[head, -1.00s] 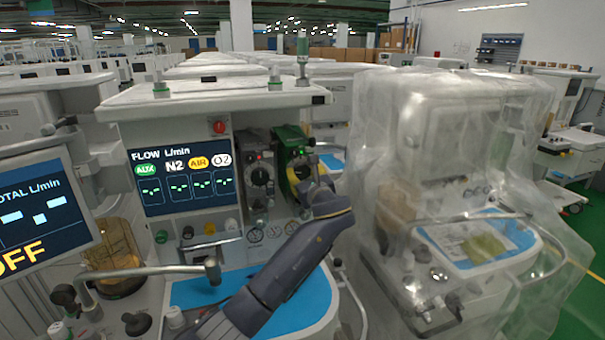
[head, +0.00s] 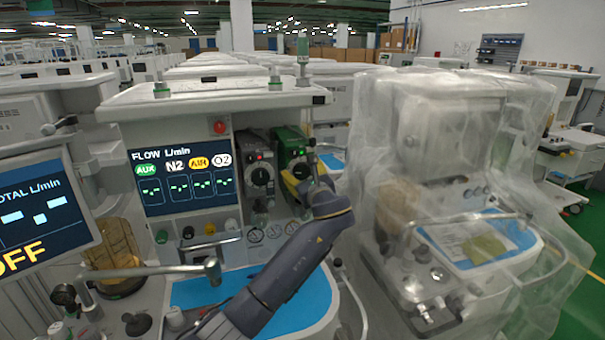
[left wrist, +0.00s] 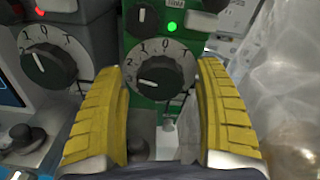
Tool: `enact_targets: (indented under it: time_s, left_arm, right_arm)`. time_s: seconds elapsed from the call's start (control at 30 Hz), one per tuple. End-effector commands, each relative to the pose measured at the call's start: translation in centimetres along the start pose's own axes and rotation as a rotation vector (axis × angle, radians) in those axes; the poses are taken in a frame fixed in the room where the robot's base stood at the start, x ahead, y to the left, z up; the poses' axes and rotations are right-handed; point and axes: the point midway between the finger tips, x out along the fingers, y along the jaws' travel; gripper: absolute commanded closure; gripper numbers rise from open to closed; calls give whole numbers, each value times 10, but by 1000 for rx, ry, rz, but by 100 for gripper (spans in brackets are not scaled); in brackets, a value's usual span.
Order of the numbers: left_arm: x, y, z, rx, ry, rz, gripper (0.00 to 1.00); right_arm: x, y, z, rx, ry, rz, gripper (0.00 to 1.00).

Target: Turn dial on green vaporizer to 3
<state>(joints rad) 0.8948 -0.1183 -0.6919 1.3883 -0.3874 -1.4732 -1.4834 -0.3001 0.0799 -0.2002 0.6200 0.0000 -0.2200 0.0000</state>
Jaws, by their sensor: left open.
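The green vaporizer (head: 287,139) is mounted on the machine, to the right of a grey vaporizer (head: 259,158). In the left wrist view the green vaporizer (left wrist: 135,52) fills the middle, with a lit green lamp. Its dial (left wrist: 180,58) has a pale numbered ring and a black knob; the light mark on the knob points left. In the left wrist view the yellow-padded fingers of this gripper (left wrist: 163,82) stand on either side of the dial, apart from the knob. My right gripper is not in view.
The grey vaporizer's dial (left wrist: 50,65) is close beside the left finger. The flow screen (head: 185,185) is left of the vaporizers. A blue work surface (head: 312,300) lies below my arm. A plastic-covered machine (head: 440,150) stands to the right.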

Motion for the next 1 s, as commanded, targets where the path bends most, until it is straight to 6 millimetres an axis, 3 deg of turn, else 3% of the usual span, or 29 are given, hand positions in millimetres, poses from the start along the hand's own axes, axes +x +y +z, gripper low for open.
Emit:
enact_targets:
  time_s: [0.23, 0.7, 1.0]
  left_arm:
    - [-14, -1, -1, -2, 2, -3, 30]
    - [-92, 0, 0, -3, 1, -2, 30]
    - [-117, 0, 0, -1, 1, -1, 30]
  right_arm:
    - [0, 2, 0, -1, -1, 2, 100]
    - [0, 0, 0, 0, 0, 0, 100]
    - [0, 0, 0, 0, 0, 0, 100]
